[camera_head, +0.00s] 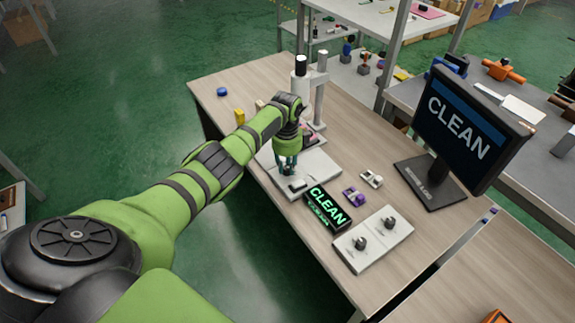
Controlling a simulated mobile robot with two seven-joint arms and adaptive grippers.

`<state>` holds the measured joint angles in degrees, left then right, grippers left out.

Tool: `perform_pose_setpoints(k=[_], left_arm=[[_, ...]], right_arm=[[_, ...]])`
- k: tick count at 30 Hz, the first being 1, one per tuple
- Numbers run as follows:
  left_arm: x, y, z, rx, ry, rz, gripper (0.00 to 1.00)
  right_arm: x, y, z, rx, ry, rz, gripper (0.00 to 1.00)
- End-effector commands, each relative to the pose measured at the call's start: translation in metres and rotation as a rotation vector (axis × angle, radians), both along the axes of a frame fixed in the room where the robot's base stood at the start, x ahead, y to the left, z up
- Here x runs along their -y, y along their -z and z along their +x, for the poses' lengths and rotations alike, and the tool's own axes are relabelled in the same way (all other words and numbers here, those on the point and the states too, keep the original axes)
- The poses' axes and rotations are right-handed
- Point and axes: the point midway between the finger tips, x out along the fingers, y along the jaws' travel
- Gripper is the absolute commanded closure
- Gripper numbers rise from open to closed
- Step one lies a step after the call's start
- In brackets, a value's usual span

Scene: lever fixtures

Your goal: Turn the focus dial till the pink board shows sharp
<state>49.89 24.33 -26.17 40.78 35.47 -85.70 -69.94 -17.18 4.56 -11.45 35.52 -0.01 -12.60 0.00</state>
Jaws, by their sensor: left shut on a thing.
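A white inspection stand with a tall post (320,85) and an upright tube (300,82) stands on the wooden table. A small pink patch (311,130) shows beside my left wrist; I cannot tell if it is the pink board. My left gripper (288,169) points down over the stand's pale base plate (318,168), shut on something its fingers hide. I cannot make out the focus dial for sure. A monitor (461,128) reads CLEAN in white letters on a dark screen with a blue band. My right gripper is not in view.
A lit sign (327,207) reads CLEAN in green. Near it are a purple piece (354,196), a grey piece (371,179) and a pale panel (374,239) with two dark knobs. A blue piece (222,91) lies far left. The table's right front is clear.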

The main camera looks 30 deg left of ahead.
Motion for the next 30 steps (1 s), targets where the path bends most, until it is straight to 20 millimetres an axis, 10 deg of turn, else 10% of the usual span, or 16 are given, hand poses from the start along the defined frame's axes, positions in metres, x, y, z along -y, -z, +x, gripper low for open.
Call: perform_pose_setpoints(k=[13,15,16,30], left_arm=[[-0.007,0.003,-0.006,-0.019,0.003,0.014,1.0],[-0.008,0.003,-0.006,-0.019,0.002,0.014,0.57],[-0.008,0.003,-0.006,-0.018,0.002,0.014,0.53],[-0.004,-0.012,-0.001,-0.001,0.006,0.006,0.53]], right_arm=[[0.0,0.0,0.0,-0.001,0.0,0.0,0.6],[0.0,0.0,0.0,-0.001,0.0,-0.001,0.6],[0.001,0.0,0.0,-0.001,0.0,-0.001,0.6],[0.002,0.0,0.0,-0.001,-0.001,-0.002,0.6]])
